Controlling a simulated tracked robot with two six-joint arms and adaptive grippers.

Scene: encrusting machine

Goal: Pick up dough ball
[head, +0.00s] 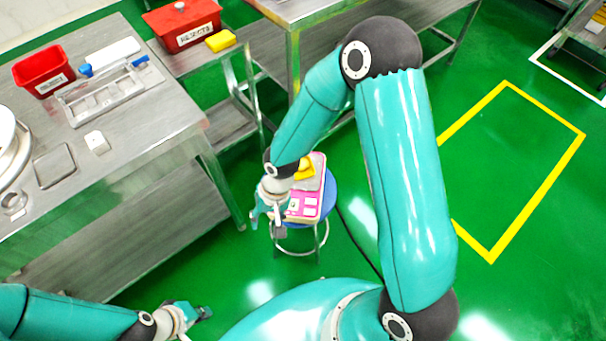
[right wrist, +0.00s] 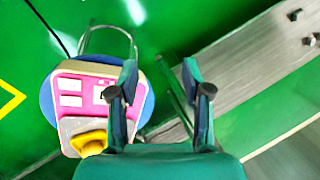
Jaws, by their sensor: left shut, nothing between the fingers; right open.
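I cannot make out a dough ball in either view. My right gripper (head: 268,222) hangs from the teal arm in the middle of the head view, in front of a round blue stool. In the right wrist view, my right gripper (right wrist: 160,82) is open, with nothing between its fingers. My left gripper (head: 204,313) is at the bottom left of the head view, below the steel table. It is shut and empty.
The steel table (head: 150,130) at left holds a red bin (head: 42,72) and a tray (head: 98,100).

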